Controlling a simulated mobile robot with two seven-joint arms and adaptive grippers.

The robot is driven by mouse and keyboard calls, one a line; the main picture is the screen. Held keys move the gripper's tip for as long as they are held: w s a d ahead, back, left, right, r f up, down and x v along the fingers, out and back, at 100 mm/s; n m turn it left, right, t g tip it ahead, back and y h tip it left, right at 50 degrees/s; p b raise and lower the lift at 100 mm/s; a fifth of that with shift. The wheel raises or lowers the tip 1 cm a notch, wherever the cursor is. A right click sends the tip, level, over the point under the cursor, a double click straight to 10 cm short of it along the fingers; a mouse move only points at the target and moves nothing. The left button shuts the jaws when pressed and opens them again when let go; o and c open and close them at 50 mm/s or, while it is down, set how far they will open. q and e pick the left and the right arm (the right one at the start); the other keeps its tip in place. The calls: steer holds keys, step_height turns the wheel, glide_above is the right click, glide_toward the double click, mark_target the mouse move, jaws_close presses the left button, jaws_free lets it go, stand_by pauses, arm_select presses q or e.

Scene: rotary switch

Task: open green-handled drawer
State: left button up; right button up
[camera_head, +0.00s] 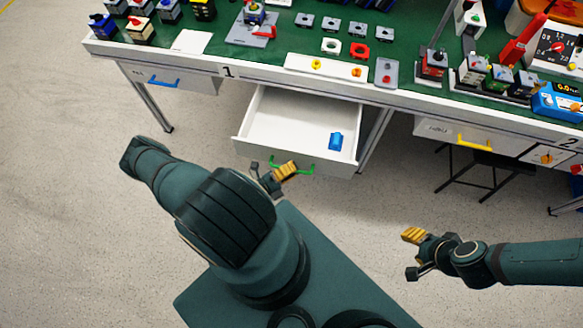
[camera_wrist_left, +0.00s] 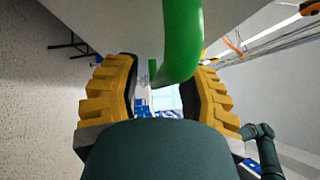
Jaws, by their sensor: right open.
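The green-handled drawer (camera_head: 258,120) is pulled well out from under the workbench, with its white interior showing. Its green handle (camera_head: 306,170) is on the front panel. My left gripper (camera_head: 284,171) is at the left part of that handle. In the left wrist view, the green handle (camera_wrist_left: 182,40) reaches between the two yellow fingers of my left gripper (camera_wrist_left: 165,95). The fingers stand apart, with a gap beside the handle; contact is unclear. My right gripper (camera_head: 412,254) is open and empty, out over the floor to the right.
A blue object (camera_head: 336,141) lies in the open drawer. A closed drawer with a blue handle (camera_head: 163,81) is to the left, and one with a yellow handle (camera_head: 474,140) to the right. The green bench top (camera_head: 300,50) holds several switches and parts. The floor at left is clear.

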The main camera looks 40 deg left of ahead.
arm_select(q)
steer(key=shift+a, duration=0.15)
steer(key=v, duration=1.2)
stand_by(0.4)
steer(key=w+d+r+m+g+h, duration=0.2)
steer(key=w+d+m+g+h, duration=0.15)
steer(key=d+m+g, duration=0.75)
steer(key=w+d+r+m+g+h, duration=0.2)
steer(key=d+m+g+h, duration=0.5)
steer(key=m, duration=0.7)
steer(key=w+d+r+m+y, duration=0.3)
steer(key=w+r+m+y, duration=0.1)
steer(key=m, duration=0.7)
steer(key=w+d+r+m+y, duration=0.3)
steer(key=r+m+y, duration=0.4)
steer(key=m, duration=0.5)
steer(key=shift+w+r+t, duration=0.3)
steer(key=shift+w+r, duration=0.05)
steer(key=shift+w, duration=0.4)
